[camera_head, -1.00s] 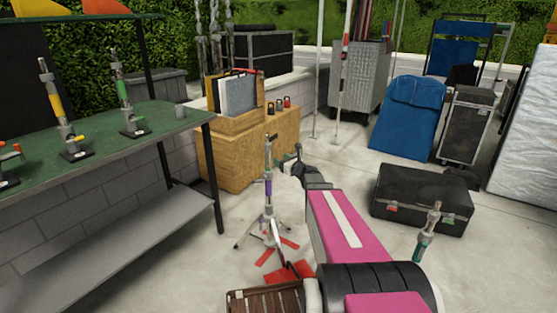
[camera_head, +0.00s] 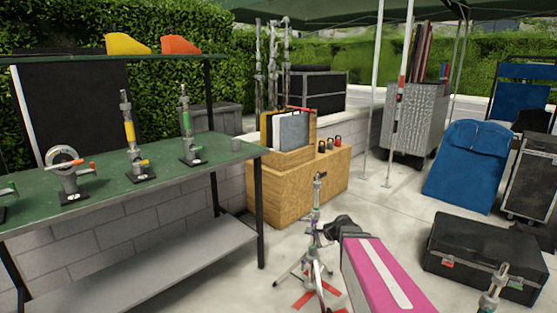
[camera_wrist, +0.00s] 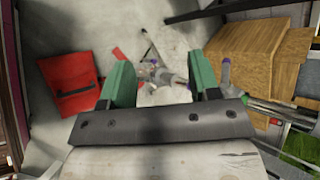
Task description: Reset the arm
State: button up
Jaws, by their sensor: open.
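My pink and black arm (camera_head: 375,270) reaches forward from the bottom right in the head view. Its far end is beside a metal tripod stand (camera_head: 316,215), and my gripper's fingers cannot be made out there. In the wrist view my gripper (camera_wrist: 160,80) shows two green fingers spread apart with nothing held between them. The stand's legs and a purple-marked part (camera_wrist: 225,75) show beyond and beside the fingers. Whether the right finger touches the stand cannot be told.
A green workbench (camera_head: 100,195) with several clamp-like stands is at the left. A wooden cabinet (camera_head: 290,195) stands behind the tripod. A black case (camera_head: 485,250) and blue covered item (camera_head: 468,165) are at the right. A red flat item (camera_wrist: 70,85) lies on the floor.

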jog(key=s+d+f+n+g+h, duration=0.2)
jog(key=s+n+h, duration=0.2)
jog(key=s+n, duration=0.2)
jog(key=s+d+f+n+g+h, duration=0.1)
jog(key=s+d+n+g+h, duration=0.2)
jog(key=s+n, duration=0.3)
jog(key=s+h, duration=0.1)
jog(key=s, duration=0.2)
jog(key=shift+f, duration=0.4)
jog(key=shift+o, duration=0.3)
